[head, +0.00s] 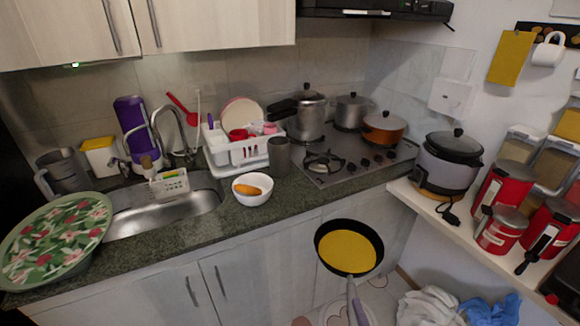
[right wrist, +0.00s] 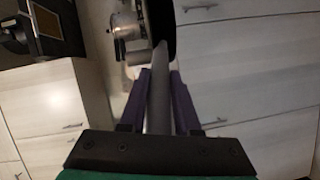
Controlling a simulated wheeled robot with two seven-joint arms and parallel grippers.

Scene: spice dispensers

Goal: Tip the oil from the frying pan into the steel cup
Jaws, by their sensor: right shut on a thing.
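The black frying pan (head: 376,236) has a flat yellow layer of oil (head: 347,252) in it. It is held in the air in front of the lower cabinets, below the counter edge in the picture. My right gripper (head: 356,304) is shut on its grey handle. In the right wrist view the purple fingers of this gripper (right wrist: 160,100) lie on both sides of the handle (right wrist: 159,85), and only a dark part of the pan shows. The grey steel cup (head: 279,158) stands upright on the counter, left of the stove; its inside is not clear. My left gripper is not in view.
The stove (head: 345,176) with pots is to the right. A shelf (head: 478,232) with a cooker and red canisters is further right.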

